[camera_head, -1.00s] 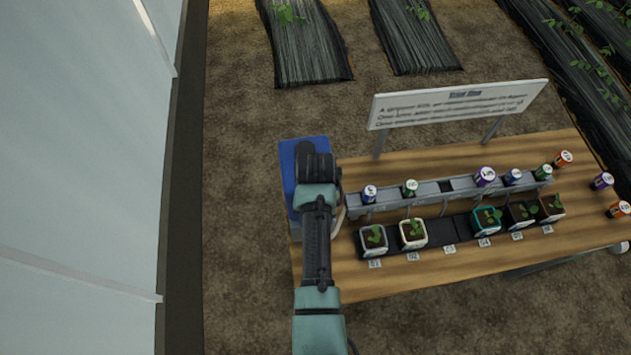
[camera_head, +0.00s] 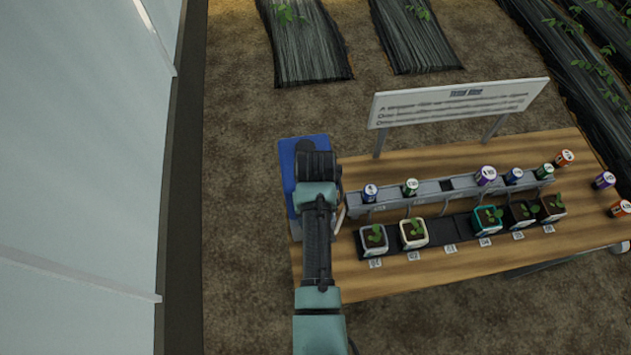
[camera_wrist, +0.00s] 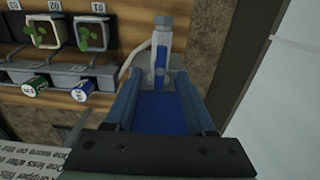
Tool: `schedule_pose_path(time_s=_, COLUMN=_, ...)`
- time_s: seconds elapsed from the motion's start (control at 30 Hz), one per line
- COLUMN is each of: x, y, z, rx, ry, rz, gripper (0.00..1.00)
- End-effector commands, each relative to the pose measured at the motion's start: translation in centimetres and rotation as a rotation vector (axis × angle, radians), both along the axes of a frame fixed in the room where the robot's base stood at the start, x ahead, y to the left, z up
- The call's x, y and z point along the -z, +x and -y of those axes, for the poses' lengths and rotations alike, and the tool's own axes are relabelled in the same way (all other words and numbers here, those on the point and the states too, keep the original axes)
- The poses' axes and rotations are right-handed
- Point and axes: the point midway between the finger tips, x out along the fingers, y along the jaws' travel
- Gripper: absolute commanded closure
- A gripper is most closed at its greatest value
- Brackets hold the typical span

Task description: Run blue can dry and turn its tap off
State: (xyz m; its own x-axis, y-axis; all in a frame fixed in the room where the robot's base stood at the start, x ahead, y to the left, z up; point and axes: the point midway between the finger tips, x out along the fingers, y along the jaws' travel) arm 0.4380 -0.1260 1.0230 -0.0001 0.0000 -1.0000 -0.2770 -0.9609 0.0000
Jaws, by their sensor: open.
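A blue can (camera_head: 370,193) stands at the left end of the grey rail; it also shows in the wrist view (camera_wrist: 82,90). A second blue can (camera_head: 513,176) stands further right on the rail. A blue-and-white upright fitting with a grey top (camera_wrist: 160,55) stands by a blue panel (camera_wrist: 160,112); I cannot tell whether it is a tap. My gripper (camera_wrist: 157,82) is open, its fingers either side of the blue panel, with the fitting ahead between them. Contact cannot be told. In the head view my arm hides the gripper and part of the blue box (camera_head: 289,165).
The grey rail (camera_head: 430,194) also holds green and purple cans. Potted plants (camera_head: 413,232) stand before it on the wooden table (camera_head: 400,278). A white sign (camera_head: 458,104) stands behind. Loose cans lie at the right end (camera_head: 603,181). A pale wall (camera_head: 80,180) is left.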

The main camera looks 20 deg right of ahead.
Motion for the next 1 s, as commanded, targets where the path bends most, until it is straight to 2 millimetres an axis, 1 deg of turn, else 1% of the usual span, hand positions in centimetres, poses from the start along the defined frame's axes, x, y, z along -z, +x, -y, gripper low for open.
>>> schedule_pose_path(time_s=0.17, x=0.1, y=0.0, z=0.0, rx=-0.001, ry=0.000, rz=0.000, gripper=0.45)
schedule_pose_path(time_s=0.27, x=0.4, y=0.0, z=0.0, rx=-0.001, ry=0.000, rz=0.000, gripper=0.45)
schedule_pose_path(time_s=0.8, x=4.5, y=0.0, z=0.0, rx=-0.001, ry=0.000, rz=0.001, gripper=0.45)
schedule_pose_path(time_s=1.0, x=4.5, y=0.0, z=0.0, rx=-0.001, ry=0.000, rz=0.000, gripper=0.45)
